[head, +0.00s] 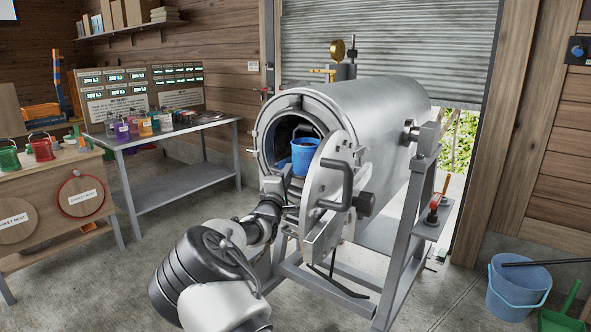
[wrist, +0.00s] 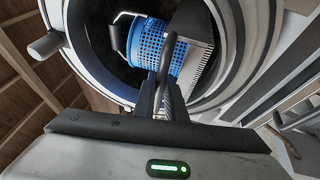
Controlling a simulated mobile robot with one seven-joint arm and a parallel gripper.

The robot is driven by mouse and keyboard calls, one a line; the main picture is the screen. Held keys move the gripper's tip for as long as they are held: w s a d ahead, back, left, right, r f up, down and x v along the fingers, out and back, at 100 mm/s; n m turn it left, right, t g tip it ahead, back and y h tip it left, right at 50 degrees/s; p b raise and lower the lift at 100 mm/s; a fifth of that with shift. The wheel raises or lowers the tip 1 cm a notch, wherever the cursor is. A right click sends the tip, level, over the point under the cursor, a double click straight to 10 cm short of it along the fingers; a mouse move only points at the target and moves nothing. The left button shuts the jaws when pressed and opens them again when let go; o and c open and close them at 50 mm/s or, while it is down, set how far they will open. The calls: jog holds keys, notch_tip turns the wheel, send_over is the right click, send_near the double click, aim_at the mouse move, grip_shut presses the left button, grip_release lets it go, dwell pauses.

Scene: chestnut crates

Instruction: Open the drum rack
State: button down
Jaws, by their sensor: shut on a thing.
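The metal drum (head: 365,115) lies on its side on a grey frame, its round door (head: 328,175) swung open to the right. A blue perforated basket (head: 304,160) is in the drum mouth; it also shows in the wrist view (wrist: 150,45). Beside the basket in the wrist view is a light ridged rack part (wrist: 203,65).
A grey side table (head: 178,133) with several coloured jars stands at the left. A wooden bench (head: 45,185) with red and green buckets is in front of it. A blue bucket (head: 517,290) stands at the lower right. The floor left of the drum stand is clear.

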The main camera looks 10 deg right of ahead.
jog(key=s+a, duration=1.3)
jog(key=shift+s+p, duration=0.2)
jog(key=shift+p, duration=0.2)
jog(key=shift+a, duration=0.1)
jog(key=c, duration=2.1)
grip_release()
jog(key=p+v, duration=0.2)
jog(key=v, duration=1.5)
jog(key=shift+s+a, duration=0.15)
